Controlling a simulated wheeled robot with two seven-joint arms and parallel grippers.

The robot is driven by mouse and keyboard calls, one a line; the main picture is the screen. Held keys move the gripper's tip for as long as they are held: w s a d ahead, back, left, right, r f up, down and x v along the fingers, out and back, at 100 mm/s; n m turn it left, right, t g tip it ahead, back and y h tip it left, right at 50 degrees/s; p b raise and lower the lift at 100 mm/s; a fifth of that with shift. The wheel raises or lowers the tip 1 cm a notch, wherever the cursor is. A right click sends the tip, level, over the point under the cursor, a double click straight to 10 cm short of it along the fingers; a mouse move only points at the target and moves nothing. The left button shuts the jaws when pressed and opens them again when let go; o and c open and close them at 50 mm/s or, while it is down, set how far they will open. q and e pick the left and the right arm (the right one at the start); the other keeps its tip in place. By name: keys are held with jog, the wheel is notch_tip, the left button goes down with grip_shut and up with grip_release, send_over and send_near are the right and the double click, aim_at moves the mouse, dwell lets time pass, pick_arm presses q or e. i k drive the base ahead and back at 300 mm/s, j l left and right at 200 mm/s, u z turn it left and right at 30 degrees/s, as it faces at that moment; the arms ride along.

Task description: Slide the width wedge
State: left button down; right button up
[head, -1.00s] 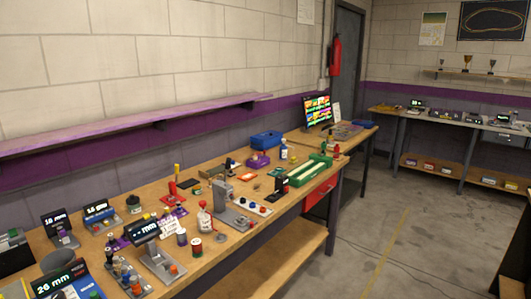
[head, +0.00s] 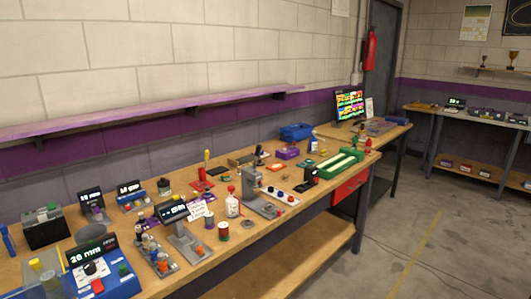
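I cannot pick out the width wedge for certain among the small tools on the long wooden bench (head: 262,222). A grey stand with a tilted dark display reading dashes and "mm" (head: 172,212) stands near the bench's front edge. A larger grey stand device (head: 252,180) stands to its right, with round coloured knobs or parts beside it. A blue box with a "26 mm" display (head: 92,256) is at the lower left. Neither of my grippers is in view.
Small bottles and spools, such as a white bottle with a red top (head: 232,205), crowd the bench. A green tray (head: 338,165) and a monitor (head: 350,104) are farther back. A purple shelf (head: 150,116) runs along the wall.

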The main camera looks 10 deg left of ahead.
aim_at(98, 214)
jog(key=u, duration=1.35)
